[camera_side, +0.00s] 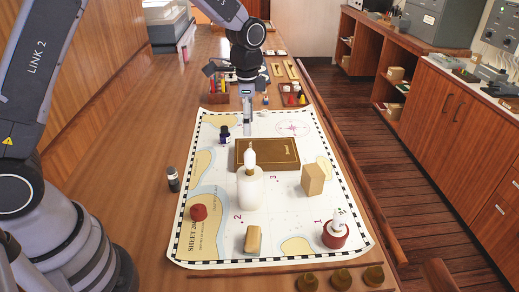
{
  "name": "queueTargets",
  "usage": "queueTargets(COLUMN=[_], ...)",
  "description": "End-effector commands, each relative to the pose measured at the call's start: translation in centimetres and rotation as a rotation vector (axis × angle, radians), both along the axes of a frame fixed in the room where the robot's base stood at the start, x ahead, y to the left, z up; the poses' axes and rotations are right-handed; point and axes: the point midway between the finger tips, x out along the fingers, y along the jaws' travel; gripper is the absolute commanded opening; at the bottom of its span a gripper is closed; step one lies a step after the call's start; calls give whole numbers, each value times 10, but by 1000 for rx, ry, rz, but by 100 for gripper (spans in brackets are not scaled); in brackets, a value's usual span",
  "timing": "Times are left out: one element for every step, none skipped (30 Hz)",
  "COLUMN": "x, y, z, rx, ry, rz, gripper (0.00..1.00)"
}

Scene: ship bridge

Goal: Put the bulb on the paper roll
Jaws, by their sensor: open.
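The paper roll (250,190) is a white upright cylinder standing near the middle of the chart. A white, bulb-shaped piece (250,156) with a narrow top shows at the roll's upper end. It looks to be the bulb, upright on the roll, though its contact with the roll is hard to make out. My gripper (247,128) points down over the chart's far edge, beyond the roll and the brown book. It is open, apart from the bulb and the roll, with nothing seen between its fingers.
Brass cups (341,278) line the near edge.

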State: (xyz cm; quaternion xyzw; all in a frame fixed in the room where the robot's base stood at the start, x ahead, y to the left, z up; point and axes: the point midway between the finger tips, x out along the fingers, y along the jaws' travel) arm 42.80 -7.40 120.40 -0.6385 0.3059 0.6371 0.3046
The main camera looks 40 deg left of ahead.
Motion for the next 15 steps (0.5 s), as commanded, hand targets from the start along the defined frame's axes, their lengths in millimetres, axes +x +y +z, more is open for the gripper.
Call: queueTargets(x=[-3,-6,-11,-17,-25,-37,-47,-59,-77,-90,-103,-122,-137,-151,-170], y=[2,4,7,10,14,20,24,28,35,39,43,48,52,55,59], z=[10,18,30,42,54,72,86,99,116,127,137,148,156,162,168], rx=[-2,-4,-6,-10,-14,-20,-26,-34,-43,-52,-60,-73,-83,-93,-108], ry=[-10,-21,-37,-51,-69,-94,-115,-137,-165,-187,-209,-237,-257,-277,-305], rz=[15,29,54,80,110,157,195,235,290,332,373,430,471,511,563], gripper=[55,55,55,55,55,55,55,55,55,55,55,55,55,55,55])
